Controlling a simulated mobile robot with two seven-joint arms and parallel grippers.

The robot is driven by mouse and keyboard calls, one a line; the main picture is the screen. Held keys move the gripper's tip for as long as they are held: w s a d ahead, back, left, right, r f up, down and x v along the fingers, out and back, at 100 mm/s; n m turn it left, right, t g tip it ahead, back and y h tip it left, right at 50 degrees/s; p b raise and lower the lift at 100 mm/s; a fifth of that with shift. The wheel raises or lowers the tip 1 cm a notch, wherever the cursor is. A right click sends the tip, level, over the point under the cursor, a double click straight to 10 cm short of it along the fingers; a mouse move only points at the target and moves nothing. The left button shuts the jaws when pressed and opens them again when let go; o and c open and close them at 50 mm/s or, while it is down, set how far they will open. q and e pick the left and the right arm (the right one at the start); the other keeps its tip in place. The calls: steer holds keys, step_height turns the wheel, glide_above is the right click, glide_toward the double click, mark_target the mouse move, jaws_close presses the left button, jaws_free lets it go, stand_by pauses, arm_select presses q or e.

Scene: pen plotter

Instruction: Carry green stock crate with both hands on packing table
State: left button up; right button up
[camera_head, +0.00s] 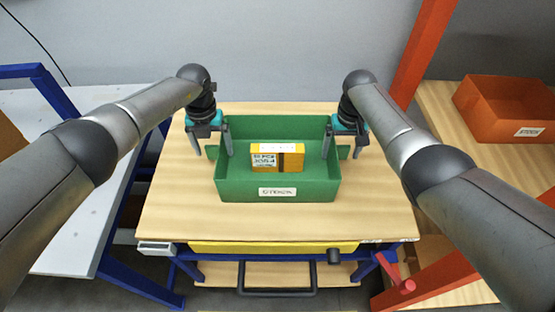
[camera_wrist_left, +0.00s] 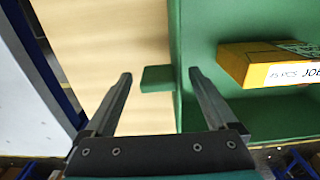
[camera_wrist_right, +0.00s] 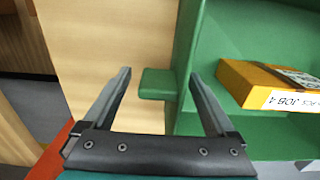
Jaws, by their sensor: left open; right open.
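The green stock crate (camera_head: 235,190) sits on the wooden packing table (camera_head: 180,215) with a white label on its front wall. A yellow-orange box (camera_head: 277,158) lies inside it. My left gripper (camera_head: 212,150) is open at the crate's left side wall. In the left wrist view its fingers (camera_wrist_left: 160,80) stand either side of that wall's green tab handle (camera_wrist_left: 157,78). My right gripper (camera_head: 341,150) is open at the right side wall. In the right wrist view its fingers (camera_wrist_right: 160,78) stand either side of the other tab handle (camera_wrist_right: 157,83). Neither gripper is closed on a handle.
An orange crate (camera_head: 505,108) stands on a wooden surface at the right, beyond a red post (camera_head: 420,50). A grey-white table (camera_head: 65,225) with a blue frame is at the left. The packing table is bare in front of the crate and beside it.

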arm_select(q)
jaws_close()
arm_select(e)
jaws_close()
stand_by(0.5)
